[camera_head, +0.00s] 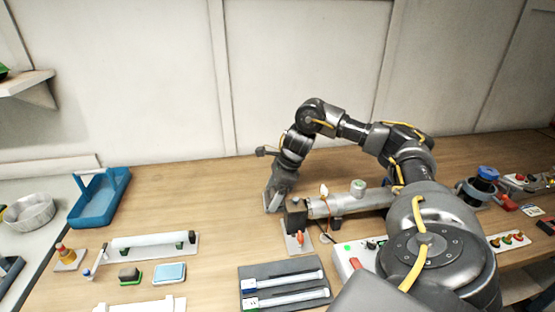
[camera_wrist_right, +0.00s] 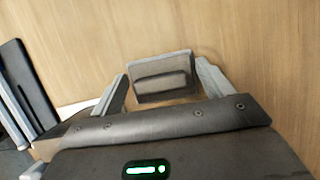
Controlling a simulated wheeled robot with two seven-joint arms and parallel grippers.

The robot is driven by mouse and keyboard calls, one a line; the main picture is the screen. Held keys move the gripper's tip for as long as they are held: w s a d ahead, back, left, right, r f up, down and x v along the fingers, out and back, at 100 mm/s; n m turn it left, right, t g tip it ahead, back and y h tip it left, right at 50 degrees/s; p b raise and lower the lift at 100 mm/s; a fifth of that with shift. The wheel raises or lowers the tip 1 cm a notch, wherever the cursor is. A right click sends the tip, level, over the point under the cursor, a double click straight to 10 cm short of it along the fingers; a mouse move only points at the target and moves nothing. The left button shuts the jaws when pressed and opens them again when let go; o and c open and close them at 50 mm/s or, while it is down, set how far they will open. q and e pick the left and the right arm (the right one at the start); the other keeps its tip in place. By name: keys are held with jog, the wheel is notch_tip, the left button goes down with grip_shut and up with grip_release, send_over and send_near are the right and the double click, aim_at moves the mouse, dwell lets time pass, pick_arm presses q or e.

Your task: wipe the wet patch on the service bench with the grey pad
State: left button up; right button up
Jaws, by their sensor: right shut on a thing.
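My right gripper (camera_head: 275,203) points down at the bench behind the reactor tube. In the right wrist view, its two fingers (camera_wrist_right: 163,90) are shut on the grey pad (camera_wrist_right: 150,64), a flat block with a raised grip. The pad is low over or on the wood; I cannot tell if it touches. The wooden service bench (camera_head: 190,208) fills the middle of the head view. I cannot make out a wet patch on it in either view. My left gripper is not in view.
The reactor tube (camera_head: 350,202) lies just right of my right gripper. In front is a dark tray (camera_head: 270,272) with two tubes. A blue carrier (camera_head: 97,203), a white tube on a stand (camera_head: 147,241) and a light-blue pad (camera_head: 169,272) are at left. The bench left of my gripper is clear.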

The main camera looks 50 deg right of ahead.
jog(key=shift+s+d+f, duration=0.1)
jog(key=shift+s+d, duration=0.4)
jog(key=shift+d, duration=0.15)
jog(key=p+v, duration=0.1)
jog(key=v, duration=0.2)
jog(key=shift+w+a+p, duration=0.1)
jog(key=shift+a+p, duration=0.1)
jog(key=shift+p, duration=0.1)
jog(key=shift+w+a+r+p, duration=0.2)
jog(key=shift+r+p, duration=0.35)
jog(key=shift+r, duration=0.05)
jog(key=shift+w+a+r+p, duration=0.2)
jog(key=shift+w+r+p, duration=0.05)
jog(key=shift+r+p, duration=0.3)
pick_arm(q)
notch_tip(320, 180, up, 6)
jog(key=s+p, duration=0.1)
jog(key=p, duration=0.1)
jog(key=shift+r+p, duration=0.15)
jog(key=shift+p, duration=0.2)
pick_arm(e)
jog(key=shift+s+r, duration=0.15)
jog(key=shift+r, duration=1.45)
jog(key=shift+d, duration=0.1)
